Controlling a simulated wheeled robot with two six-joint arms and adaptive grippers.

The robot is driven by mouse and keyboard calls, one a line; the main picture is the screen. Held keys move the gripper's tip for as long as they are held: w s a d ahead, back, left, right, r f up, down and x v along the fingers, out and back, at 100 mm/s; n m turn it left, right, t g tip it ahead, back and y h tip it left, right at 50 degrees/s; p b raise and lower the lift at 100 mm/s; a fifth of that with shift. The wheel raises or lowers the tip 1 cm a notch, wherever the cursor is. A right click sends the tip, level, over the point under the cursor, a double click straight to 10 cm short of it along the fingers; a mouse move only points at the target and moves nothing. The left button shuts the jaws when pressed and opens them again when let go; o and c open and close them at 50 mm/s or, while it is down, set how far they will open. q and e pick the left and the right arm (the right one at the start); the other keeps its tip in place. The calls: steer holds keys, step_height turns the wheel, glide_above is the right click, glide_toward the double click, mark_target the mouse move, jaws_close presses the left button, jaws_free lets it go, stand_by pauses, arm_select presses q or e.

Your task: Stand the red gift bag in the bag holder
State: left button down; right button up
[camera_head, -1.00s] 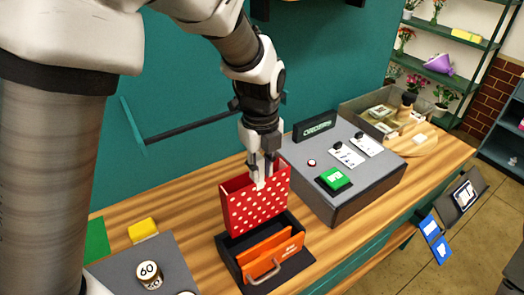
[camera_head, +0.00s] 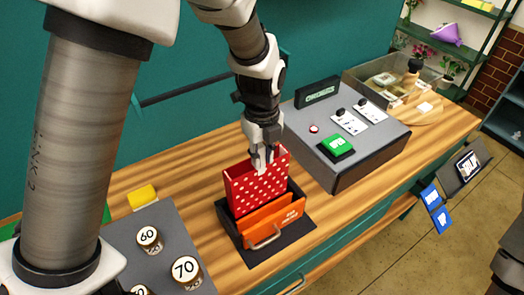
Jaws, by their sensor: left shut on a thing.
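The red gift bag (camera_head: 262,187) with white dots is upright, its lower part inside the black bag holder (camera_head: 228,223). My left gripper (camera_head: 261,165) is shut on the bag's top rim from above. An orange panel with a metal handle (camera_head: 268,225) stands at the front of the holder and hides the bag's bottom, so I cannot tell whether the bag rests on the holder's floor. My right gripper is not in view.
A grey console (camera_head: 345,140) with a green button (camera_head: 336,147) stands right of the holder. A grey block with numbered round weights (camera_head: 186,270) is at the front left, with a yellow block (camera_head: 142,196) behind it. A clear bin (camera_head: 385,75) stands farther right.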

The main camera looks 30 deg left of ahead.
arm_select(q)
steer(key=shift+f+b, duration=1.15)
steer(key=shift+f, duration=1)
steer(key=shift+s, duration=0.1)
steer(key=c, duration=0.9)
jaws_free()
steer(key=shift+c, duration=0.2)
